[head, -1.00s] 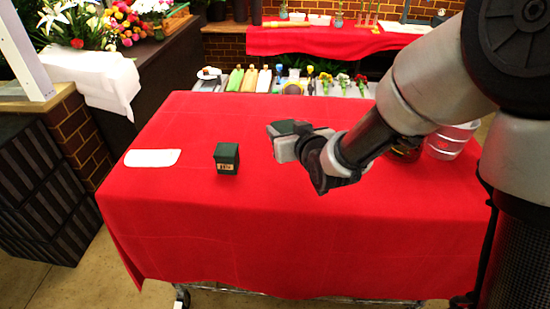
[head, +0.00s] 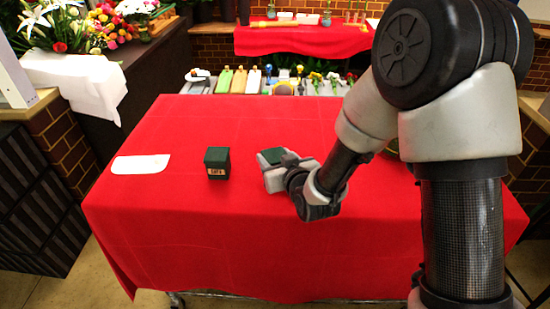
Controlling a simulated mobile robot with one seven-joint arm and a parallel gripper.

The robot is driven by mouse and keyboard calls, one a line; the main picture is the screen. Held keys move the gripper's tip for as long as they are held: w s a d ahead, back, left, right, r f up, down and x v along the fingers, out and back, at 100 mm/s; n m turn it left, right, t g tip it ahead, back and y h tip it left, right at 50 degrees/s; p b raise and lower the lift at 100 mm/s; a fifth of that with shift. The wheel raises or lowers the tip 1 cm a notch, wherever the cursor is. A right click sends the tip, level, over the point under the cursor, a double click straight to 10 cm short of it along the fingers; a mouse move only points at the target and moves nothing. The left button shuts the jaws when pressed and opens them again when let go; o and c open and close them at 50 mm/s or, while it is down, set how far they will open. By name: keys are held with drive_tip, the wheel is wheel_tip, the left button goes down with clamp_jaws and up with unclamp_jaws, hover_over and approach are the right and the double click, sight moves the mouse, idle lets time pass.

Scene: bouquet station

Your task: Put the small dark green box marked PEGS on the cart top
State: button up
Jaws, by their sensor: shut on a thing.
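My gripper (head: 277,172) is shut on a dark green box (head: 272,156), whose green top shows between the fingers. The fingers and hand hide most of it, and no marking on it shows. It is over the middle of the red-covered cart top (head: 170,220); I cannot tell whether the held box touches the cloth. Another small dark green box (head: 217,158) stands upright on the cart top, left of my gripper and apart from it. It has a pale label on its front, too small to read surely.
A white card or cloth (head: 140,164) lies at the cart top's left. The front and middle left of the cart top are clear. Behind are a grey tray (head: 203,88) of tools and flowers and a red-covered table (head: 300,40). Dark crates (head: 35,200) stand at left.

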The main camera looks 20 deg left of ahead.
drive_tip(key=shift+f, duration=0.15)
drive_tip(key=o, duration=1.1)
drive_tip(key=shift+r, duration=0.35)
drive_tip(key=p+v, duration=0.3)
drive_tip(key=v, duration=0.6)
drive_tip(key=shift+r, duration=0.2)
